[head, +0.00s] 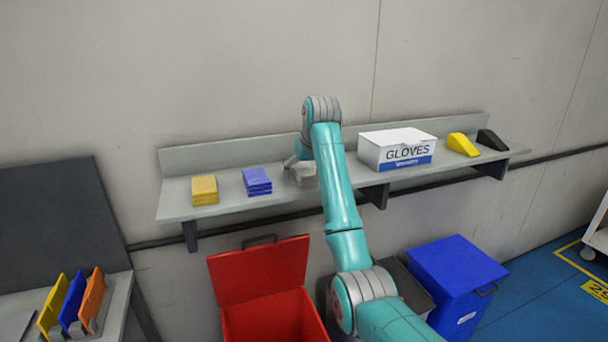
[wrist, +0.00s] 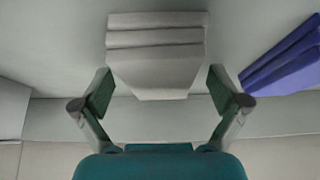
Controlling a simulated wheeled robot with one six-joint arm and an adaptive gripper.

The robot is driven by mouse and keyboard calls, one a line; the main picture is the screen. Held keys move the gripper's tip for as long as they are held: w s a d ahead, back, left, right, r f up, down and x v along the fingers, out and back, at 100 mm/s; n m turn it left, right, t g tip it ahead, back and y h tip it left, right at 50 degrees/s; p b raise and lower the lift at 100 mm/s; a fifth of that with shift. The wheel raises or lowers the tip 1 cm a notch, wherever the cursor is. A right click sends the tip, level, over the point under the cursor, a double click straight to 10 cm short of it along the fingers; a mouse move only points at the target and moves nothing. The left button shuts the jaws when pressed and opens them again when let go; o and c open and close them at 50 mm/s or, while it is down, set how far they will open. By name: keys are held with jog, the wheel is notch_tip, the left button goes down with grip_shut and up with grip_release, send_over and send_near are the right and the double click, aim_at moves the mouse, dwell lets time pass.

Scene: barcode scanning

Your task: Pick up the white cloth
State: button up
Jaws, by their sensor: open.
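The white cloth (wrist: 156,50) is a folded, layered stack on the shelf, in the upper middle of the wrist view. In the head view the cloth (head: 304,174) shows only in part beside my arm. My gripper (wrist: 160,85) is open, with one finger to each side of the cloth's near end. The fingertips look level with that end in the picture. I cannot tell whether they touch it. In the head view my arm hides most of the gripper.
On the grey shelf (head: 226,207), a blue cloth stack (head: 257,181) and a yellow one (head: 204,190) lie left of the white cloth. A gloves box (head: 397,149) stands to the right. A red bin (head: 262,285) and a blue bin (head: 456,275) stand below.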

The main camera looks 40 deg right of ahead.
aim_at(304, 168)
jog(key=shift+f, duration=0.15)
jog(key=c, duration=1.1)
jog(key=shift+c, duration=0.3)
notch_tip(304, 168, up, 19)
jog(key=shift+f, duration=0.2)
